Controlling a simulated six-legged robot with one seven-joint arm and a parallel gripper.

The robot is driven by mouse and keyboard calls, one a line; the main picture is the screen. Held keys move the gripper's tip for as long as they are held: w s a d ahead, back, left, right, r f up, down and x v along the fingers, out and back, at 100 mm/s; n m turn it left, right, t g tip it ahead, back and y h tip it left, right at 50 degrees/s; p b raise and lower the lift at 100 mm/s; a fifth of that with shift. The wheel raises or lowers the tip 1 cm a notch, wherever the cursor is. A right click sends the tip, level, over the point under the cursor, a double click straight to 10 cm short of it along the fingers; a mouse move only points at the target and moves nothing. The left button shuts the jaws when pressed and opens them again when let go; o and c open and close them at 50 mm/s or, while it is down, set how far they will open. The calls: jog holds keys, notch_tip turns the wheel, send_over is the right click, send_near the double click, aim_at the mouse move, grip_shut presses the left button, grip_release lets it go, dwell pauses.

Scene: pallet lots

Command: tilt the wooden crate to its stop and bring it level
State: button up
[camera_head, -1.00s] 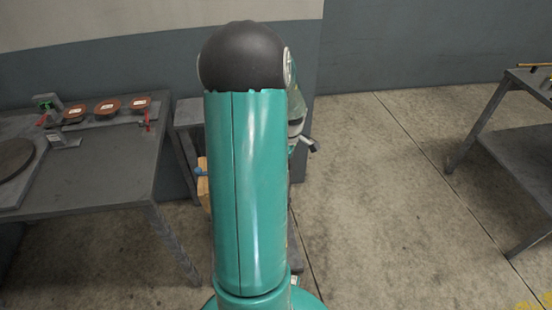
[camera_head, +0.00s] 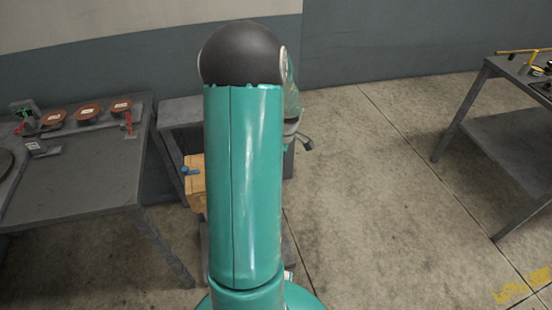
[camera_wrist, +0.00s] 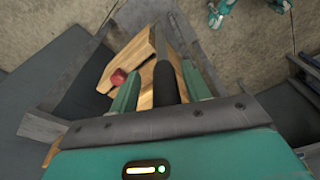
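The wooden crate (camera_head: 195,186) shows in the head view beside my arm, low at a grey stand, with a blue knob (camera_head: 188,171) on it. My arm hides most of it. In the wrist view pale wood of the crate (camera_wrist: 143,62) lies under my gripper (camera_wrist: 160,88). The two teal fingers are apart, and a dark rod-like handle (camera_wrist: 164,82) runs between them. Wood shows on both sides of the handle, so the fingers do not look closed on it. A red knob (camera_wrist: 118,77) sits by the left finger. The crate's tilt is hard to judge.
A grey table (camera_head: 85,180) with several reddish discs (camera_head: 88,116) stands on the left. Another grey table (camera_head: 505,140) with a yellow-handled item (camera_head: 520,52) stands on the right. The concrete floor (camera_head: 370,190) between them is clear. A wall closes the back.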

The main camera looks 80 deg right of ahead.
jog(key=shift+w+a+r, duration=0.1)
jog(key=shift+w, duration=0.05)
jog(key=shift+r, duration=0.25)
notch_tip(320, 180, up, 13)
jog(key=s, duration=0.2)
dwell(0.6)
